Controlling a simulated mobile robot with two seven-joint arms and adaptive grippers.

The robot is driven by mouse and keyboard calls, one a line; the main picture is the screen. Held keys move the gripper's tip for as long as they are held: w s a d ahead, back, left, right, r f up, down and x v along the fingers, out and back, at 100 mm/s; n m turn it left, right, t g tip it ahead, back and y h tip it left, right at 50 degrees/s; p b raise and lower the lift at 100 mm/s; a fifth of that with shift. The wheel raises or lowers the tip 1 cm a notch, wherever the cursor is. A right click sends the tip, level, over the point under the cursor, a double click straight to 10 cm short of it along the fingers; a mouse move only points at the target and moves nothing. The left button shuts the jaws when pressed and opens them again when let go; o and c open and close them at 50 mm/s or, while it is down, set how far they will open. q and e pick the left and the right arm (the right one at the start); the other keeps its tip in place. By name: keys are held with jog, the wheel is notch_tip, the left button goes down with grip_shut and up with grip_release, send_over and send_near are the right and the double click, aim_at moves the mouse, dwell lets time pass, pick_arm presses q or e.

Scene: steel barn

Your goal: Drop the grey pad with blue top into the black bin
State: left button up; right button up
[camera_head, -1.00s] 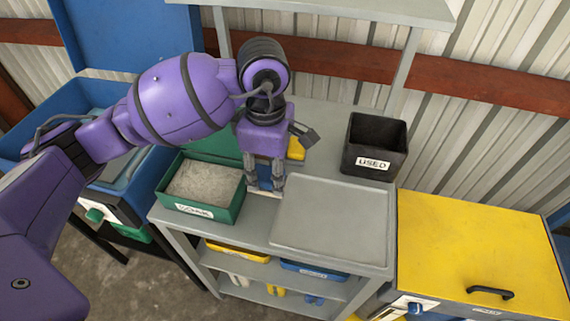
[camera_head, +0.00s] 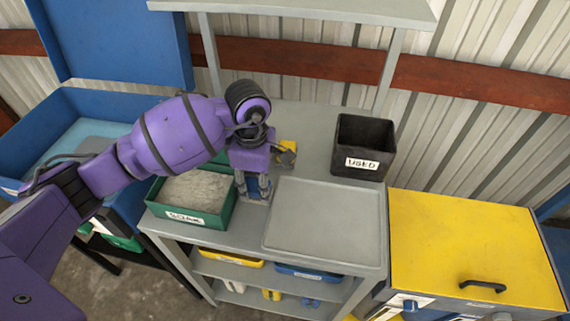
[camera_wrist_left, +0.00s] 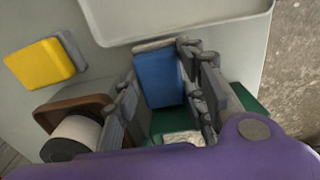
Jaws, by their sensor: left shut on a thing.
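The grey pad with blue top shows as a blue face (camera_wrist_left: 158,78) between the fingers in the left wrist view, and as a small blue patch (camera_head: 264,183) in the head view. My left gripper (camera_head: 256,190) points down and is shut on this pad, low over the shelf top, between the green tray and the flat grey tray. The fingers hide part of the pad. The black bin (camera_head: 352,173), labelled USED, stands upright at the back right of the shelf top, apart from the gripper. My right gripper is out of view.
The green SOAK tray (camera_head: 187,217) is left of the gripper, with grey material inside. The flat grey tray (camera_head: 325,220) lies to its right. A yellow pad (camera_wrist_left: 40,63) and a brown-and-white object (camera_wrist_left: 75,130) are beside the gripper. A yellow-lidded unit (camera_head: 470,240) is farther right.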

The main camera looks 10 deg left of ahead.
pick_arm(q)
jog(key=shift+f, duration=0.2)
jog(key=o, duration=1.1)
